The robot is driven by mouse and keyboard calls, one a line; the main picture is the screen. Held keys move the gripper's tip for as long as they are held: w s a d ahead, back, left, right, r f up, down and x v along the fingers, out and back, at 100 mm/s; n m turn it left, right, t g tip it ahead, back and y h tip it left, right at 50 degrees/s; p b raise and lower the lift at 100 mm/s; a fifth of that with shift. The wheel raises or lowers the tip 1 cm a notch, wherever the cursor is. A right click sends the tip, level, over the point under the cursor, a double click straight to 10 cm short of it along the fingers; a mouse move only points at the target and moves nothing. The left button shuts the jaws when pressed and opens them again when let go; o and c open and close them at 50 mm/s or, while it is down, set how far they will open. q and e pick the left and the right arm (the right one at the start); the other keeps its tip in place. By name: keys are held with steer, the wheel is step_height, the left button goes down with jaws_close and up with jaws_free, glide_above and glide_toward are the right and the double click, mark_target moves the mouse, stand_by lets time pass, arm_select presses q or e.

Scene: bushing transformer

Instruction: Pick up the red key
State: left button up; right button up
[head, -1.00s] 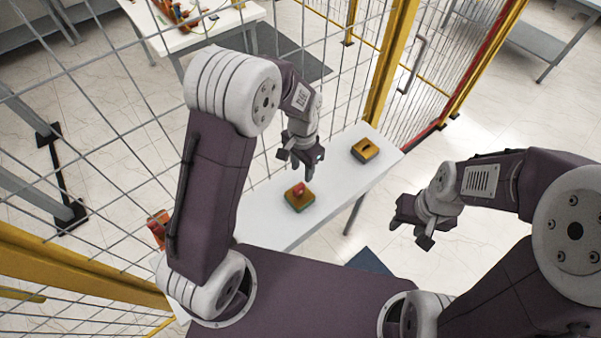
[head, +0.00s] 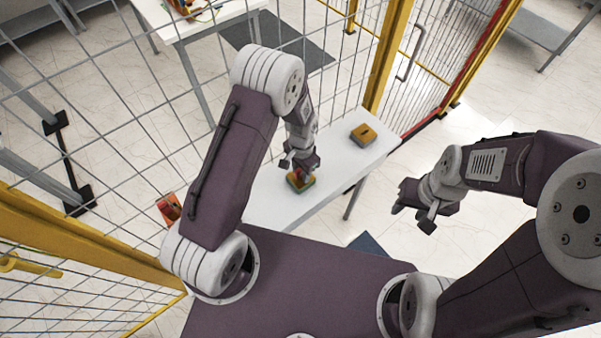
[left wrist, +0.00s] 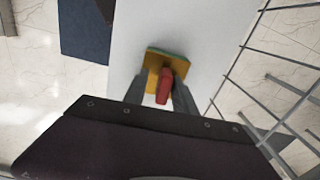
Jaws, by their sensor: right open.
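The red key (left wrist: 164,86) stands on a yellow and green block (head: 300,186) on the white table. In the left wrist view it lies between the two fingers of my left gripper (left wrist: 160,92), which are spread on either side of it. I cannot tell whether the fingers touch the key. In the head view my left gripper (head: 299,164) is right over the block and hides most of the key. My right gripper (head: 414,207) is open and empty, out over the floor to the right of the table.
A second yellow block (head: 362,134) with a dark slot sits farther back on the white table (head: 335,165). A wire fence (head: 110,110) with yellow posts runs behind and left of the table. An orange-red object (head: 169,209) shows left of my left arm.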

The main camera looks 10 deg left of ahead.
arm_select(q)
steer(key=c, duration=0.5)
steer(key=shift+w+a+f, duration=0.1)
steer(key=shift+w+a, duration=0.05)
steer(key=shift+a, duration=0.15)
